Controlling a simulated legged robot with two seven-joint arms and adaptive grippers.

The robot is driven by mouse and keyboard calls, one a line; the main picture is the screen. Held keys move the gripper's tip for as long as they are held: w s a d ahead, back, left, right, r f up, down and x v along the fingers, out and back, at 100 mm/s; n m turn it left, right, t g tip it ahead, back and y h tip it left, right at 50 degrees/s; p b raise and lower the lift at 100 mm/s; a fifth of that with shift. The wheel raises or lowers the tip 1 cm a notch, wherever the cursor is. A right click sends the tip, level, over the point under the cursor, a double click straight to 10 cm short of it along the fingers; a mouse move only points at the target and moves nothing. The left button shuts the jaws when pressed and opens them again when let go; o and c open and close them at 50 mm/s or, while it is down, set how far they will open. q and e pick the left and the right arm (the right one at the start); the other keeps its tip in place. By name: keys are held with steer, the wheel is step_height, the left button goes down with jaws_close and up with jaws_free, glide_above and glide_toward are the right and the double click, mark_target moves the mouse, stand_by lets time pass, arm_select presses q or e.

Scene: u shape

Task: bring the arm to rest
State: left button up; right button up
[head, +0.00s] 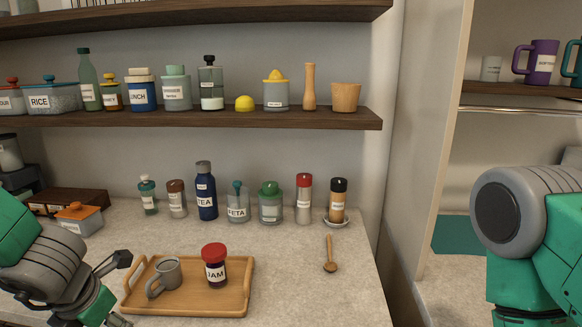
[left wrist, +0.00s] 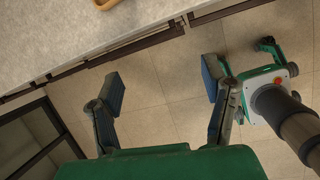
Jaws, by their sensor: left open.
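My left gripper (head: 121,290) is at the lower left of the head view, beside the left end of a wooden tray. In the left wrist view my left gripper (left wrist: 162,85) has its two fingers wide apart, with only tiled floor between them. It holds nothing. On the right of the head view my right arm shows as a large grey and green link (head: 510,212). My right gripper is out of view.
The wooden tray (head: 190,309) on the counter (head: 300,290) holds a grey mug (head: 166,274) and a red-lidded jam jar (head: 215,267). A wooden spoon (head: 329,256) lies to the right. Bottles and jars line the counter's back and the shelf (head: 330,119) above.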

arm_select(q)
steer(key=s+f+m+g+y+b, duration=0.1)
steer(key=s+f+m+b, duration=0.1)
steer(key=s+f+m, duration=0.35)
steer(key=s+f+m+b, duration=0.1)
steer(key=s+f+m, duration=0.1)
steer(key=f+m, duration=0.65)
steer(key=s+f+m+g+y+b, duration=0.1)
steer(key=s+f+m+b, duration=0.1)
steer(key=s+f+m, duration=0.35)
steer(key=s+d+f+m+g+h+b, duration=0.1)
steer(key=s+d+f+m, duration=0.3)
steer(key=s+f+m, duration=0.6)
steer(key=f+m+h+b, duration=0.1)
steer(key=m, duration=0.3)
steer(key=shift+g+h+b, duration=0.3)
steer(key=shift+h+b, duration=0.1)
arm_select(e)
step_height(320, 180, down, 8)
steer(key=shift+w+f, duration=0.15)
steer(key=shift+w, duration=0.15)
